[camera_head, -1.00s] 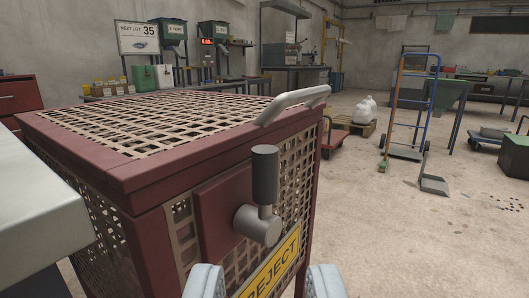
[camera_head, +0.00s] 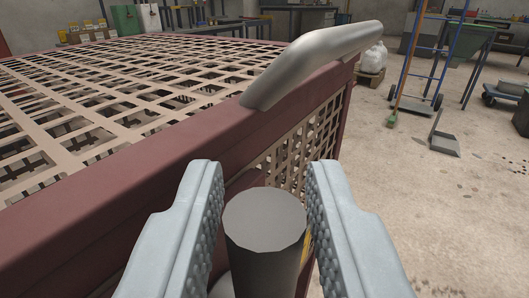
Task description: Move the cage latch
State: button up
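The cage (camera_head: 115,185) is a dark red frame with tan mesh panels and fills the left of the view. The cage latch (camera_head: 264,225) is a dark grey upright cylinder on the cage's front side, seen from above. My gripper (camera_head: 264,180) is open, with one pale finger on each side of the latch handle. A narrow gap shows beside the handle on the left, and the right finger is very close to it. The latch's lower part and its pivot are mostly hidden.
A light grey bar handle (camera_head: 315,60) rises from the cage lid's edge just beyond my gripper. The concrete floor to the right is mostly clear. A dustpan (camera_head: 444,142) and a blue hand truck (camera_head: 420,95) stand farther back.

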jog(key=shift+w, duration=0.15)
grip_shut()
jog(key=shift+w, duration=0.1)
jog(key=shift+w+d+m+g, duration=0.6)
jog(key=shift+w+m+g, duration=0.1)
jog(key=shift+g, duration=0.4)
jog(key=shift+w+d+f+m+g+y, duration=0.35)
jog(key=shift+w+m+g, duration=0.1)
jog(key=shift+g, duration=0.35)
